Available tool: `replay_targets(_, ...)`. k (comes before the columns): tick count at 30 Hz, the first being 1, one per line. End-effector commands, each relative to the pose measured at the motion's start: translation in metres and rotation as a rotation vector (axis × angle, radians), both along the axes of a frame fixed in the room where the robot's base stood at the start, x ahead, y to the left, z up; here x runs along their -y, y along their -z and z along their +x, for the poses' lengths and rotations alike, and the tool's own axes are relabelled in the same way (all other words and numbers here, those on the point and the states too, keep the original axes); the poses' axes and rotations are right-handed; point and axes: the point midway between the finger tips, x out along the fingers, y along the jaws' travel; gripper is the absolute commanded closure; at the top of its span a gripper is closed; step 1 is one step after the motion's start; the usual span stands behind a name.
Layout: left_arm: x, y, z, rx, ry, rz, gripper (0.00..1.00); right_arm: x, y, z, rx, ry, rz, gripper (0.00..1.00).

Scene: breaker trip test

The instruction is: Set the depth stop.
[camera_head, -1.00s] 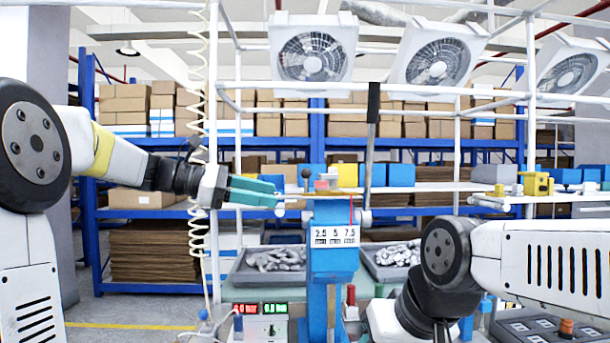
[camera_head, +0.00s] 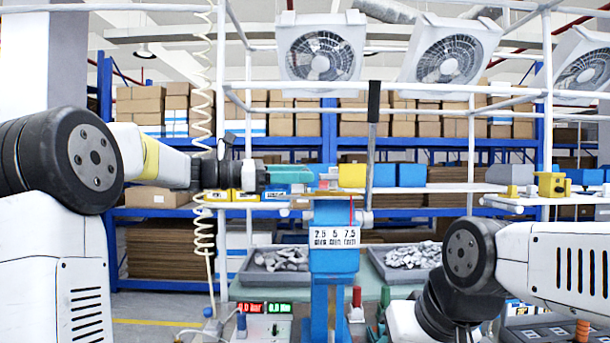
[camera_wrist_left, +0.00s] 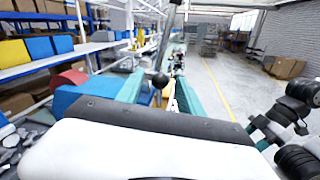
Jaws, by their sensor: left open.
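A blue press-like stand (camera_head: 334,250) is in the middle of the head view, with a white scale plate (camera_head: 334,237) reading 2.5, 5 and 7.5. A red part (camera_head: 326,181) sits on its top. My left gripper (camera_head: 302,175) comes in from the left at the top of the stand, its teal fingers seen edge-on. In the left wrist view the fingers (camera_wrist_left: 160,90) are apart. A black ball knob (camera_wrist_left: 159,80) shows between them, with yellow parts behind; I cannot tell whether they touch it.
A tall lever with a black handle (camera_head: 373,102) rises just right of the stand's top. Trays of grey metal parts (camera_head: 262,277) lie either side. Red and green displays (camera_head: 265,308) stand at lower left. A coiled white hose (camera_head: 202,120) hangs at left.

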Motion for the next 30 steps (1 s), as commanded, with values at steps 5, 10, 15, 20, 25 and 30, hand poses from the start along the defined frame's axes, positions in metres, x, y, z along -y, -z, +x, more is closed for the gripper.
replay_targets(5, 0.014, 0.000, 0.003, 0.000, 0.000, 0.000, 0.55, 0.000, 0.000, 0.000, 0.000, 0.000, 0.000, 0.53)
replay_targets(10, 0.016, 0.000, 0.003, 0.000, 0.000, 0.000, 0.55, 0.000, 0.000, 0.000, 0.000, 0.000, 0.000, 0.53)
replay_targets(15, 0.016, 0.000, 0.003, 0.000, 0.000, 0.000, 0.67, 0.000, 0.000, 0.000, 0.000, 0.000, 0.000, 0.53)
replay_targets(20, 0.016, 0.000, 0.003, 0.000, 0.000, 0.001, 0.99, 0.000, 0.000, 0.000, 0.000, 0.000, 0.000, 0.53)
replay_targets(25, 0.016, 0.000, 0.003, 0.000, 0.000, 0.001, 1.00, 0.000, 0.000, 0.000, 0.000, 0.000, 0.000, 0.53)
replay_targets(30, 0.016, 0.000, 0.003, 0.000, 0.000, 0.001, 1.00, 0.000, 0.000, 0.000, 0.000, 0.000, 0.000, 0.53)
